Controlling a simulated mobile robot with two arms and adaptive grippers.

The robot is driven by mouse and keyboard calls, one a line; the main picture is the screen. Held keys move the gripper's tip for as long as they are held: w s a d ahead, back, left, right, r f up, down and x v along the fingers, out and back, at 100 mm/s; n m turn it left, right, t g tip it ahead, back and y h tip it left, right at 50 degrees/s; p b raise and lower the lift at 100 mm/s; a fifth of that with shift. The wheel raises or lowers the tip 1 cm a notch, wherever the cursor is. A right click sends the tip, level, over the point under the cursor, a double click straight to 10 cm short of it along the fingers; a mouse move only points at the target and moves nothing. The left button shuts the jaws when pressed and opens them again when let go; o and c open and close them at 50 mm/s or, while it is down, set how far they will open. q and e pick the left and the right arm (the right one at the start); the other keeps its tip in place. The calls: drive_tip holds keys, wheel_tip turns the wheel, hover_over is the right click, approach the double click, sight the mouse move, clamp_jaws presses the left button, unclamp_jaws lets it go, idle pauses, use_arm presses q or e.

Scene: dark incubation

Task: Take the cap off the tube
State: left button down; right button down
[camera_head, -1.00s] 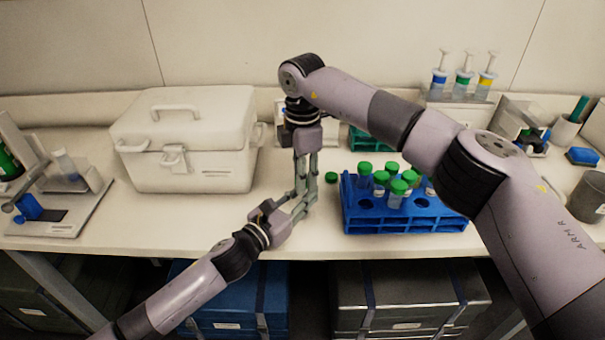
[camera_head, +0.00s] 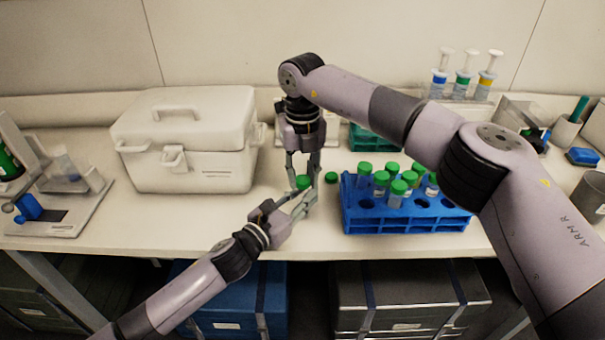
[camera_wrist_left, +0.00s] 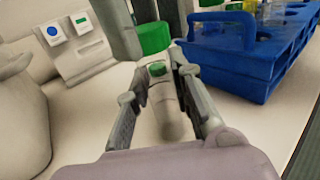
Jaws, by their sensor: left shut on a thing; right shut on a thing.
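My left gripper (camera_head: 308,202) is shut on a clear tube (camera_wrist_left: 166,108), which stands between its fingers in the left wrist view. My right gripper (camera_head: 304,180) comes down from above and is shut on a green cap (camera_head: 303,183). In the left wrist view this cap (camera_wrist_left: 153,37) is just above the tube's upper end and looks apart from it. A smaller green patch (camera_wrist_left: 157,68) shows at the tube's top; it looks like the loose cap behind, seen through the clear wall. The tube is mostly hidden by fingers in the head view.
A loose green cap (camera_head: 331,177) lies on the bench right of the grippers. A blue rack (camera_head: 405,224) with several green-capped tubes stands further right. A white cooler box (camera_head: 190,150) stands at the left. Bare bench (camera_head: 200,215) lies in front of it.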

drive_tip(key=n, duration=0.9)
drive_tip(key=shift+n, duration=0.3)
drive_tip(key=n, duration=0.3)
drive_tip(key=shift+n, duration=0.4)
drive_tip(key=n, duration=0.5)
drive_tip(key=shift+n, duration=0.3)
drive_tip(key=n, duration=0.7)
drive_tip(key=shift+r, duration=0.2)
drive_tip(key=shift+r, duration=1)
